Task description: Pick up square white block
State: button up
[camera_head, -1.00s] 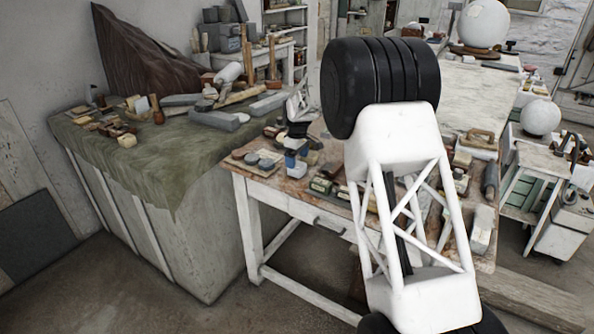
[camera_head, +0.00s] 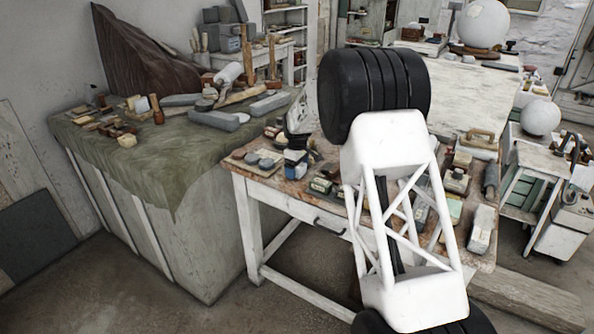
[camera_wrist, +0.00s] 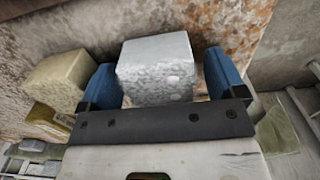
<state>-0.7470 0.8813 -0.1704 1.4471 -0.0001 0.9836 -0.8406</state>
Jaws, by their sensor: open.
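The square white block (camera_wrist: 157,76) stands between the two blue fingers of my gripper (camera_wrist: 158,64) in the wrist view. It has a pitted, rough face and a smoother face. My gripper is open, with one finger on each side of the block. The left finger is very close to it, and a narrow gap shows at the right finger. Whether either finger touches it is unclear. The block's lower end is hidden behind the dark gripper bar. In the head view my arm covers part of the table, and the block cannot be made out clearly there.
A beige block (camera_wrist: 58,80) lies just left of the left finger. The worktable (camera_head: 262,187) has a stained brown top crowded with small blocks and tools. A green-draped bench (camera_head: 165,165) stands to its left. A large white sphere (camera_head: 484,22) stands at the back.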

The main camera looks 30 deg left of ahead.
jog(key=c, duration=1.2)
jog(key=shift+r, duration=0.2)
jog(key=shift+r, duration=1.65)
jog(key=s+d+r, duration=0.1)
jog(key=s+d, duration=0.9)
jog(key=s, duration=0.1)
jog(key=shift+s+d+r, duration=0.15)
jog(key=shift+s+d, duration=0.2)
jog(key=shift+s, duration=0.05)
jog(key=shift+w, duration=0.1)
